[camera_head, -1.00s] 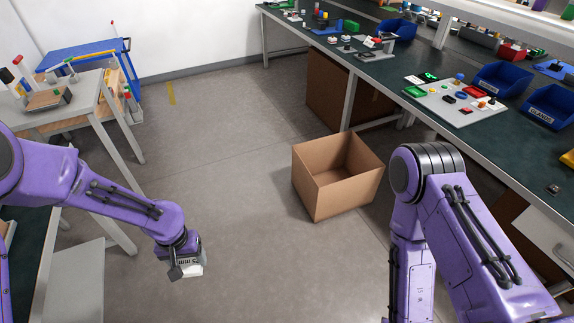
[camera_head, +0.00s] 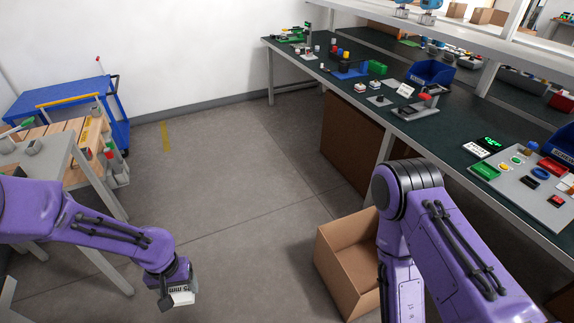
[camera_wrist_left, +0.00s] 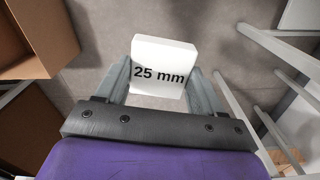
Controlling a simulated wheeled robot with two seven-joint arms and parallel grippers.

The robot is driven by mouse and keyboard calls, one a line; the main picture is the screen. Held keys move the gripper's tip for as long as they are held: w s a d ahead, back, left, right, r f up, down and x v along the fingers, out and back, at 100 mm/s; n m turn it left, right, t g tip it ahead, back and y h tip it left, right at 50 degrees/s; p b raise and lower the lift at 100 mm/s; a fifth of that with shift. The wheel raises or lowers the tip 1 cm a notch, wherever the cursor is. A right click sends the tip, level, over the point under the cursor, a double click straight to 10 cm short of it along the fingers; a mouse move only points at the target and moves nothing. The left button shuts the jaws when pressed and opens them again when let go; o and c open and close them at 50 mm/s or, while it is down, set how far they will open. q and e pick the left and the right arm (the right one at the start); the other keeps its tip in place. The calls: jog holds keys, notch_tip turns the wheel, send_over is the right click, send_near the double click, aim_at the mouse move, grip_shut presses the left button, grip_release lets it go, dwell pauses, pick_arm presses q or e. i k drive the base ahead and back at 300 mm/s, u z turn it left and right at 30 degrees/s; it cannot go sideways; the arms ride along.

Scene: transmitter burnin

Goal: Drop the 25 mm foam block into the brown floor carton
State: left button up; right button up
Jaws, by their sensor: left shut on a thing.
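My left gripper (camera_head: 178,297) is shut on a white foam block and holds it above the open floor. The block (camera_wrist_left: 162,62) shows in the left wrist view between the two grey fingers, with "25 mm" printed on it. The brown floor carton (camera_head: 346,262) stands open on the floor, right of my left gripper and apart from it. Its right part is hidden behind my right arm in the head view. The carton's edge also shows at the upper left of the left wrist view (camera_wrist_left: 40,38). My right gripper is outside the views.
A long green-topped bench (camera_head: 455,135) with parts and blue bins runs along the right. A brown panel (camera_head: 352,150) stands under it. A blue cart (camera_head: 75,98) and a grey table (camera_head: 40,160) stand at the left. The floor between is clear.

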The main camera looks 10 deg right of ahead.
aim_at(359, 274)
jog(key=z, duration=0.85)
jog(key=i, duration=0.95)
jog(key=z, duration=1.35)
jog(key=i, duration=0.2)
jog(key=z, duration=0.1)
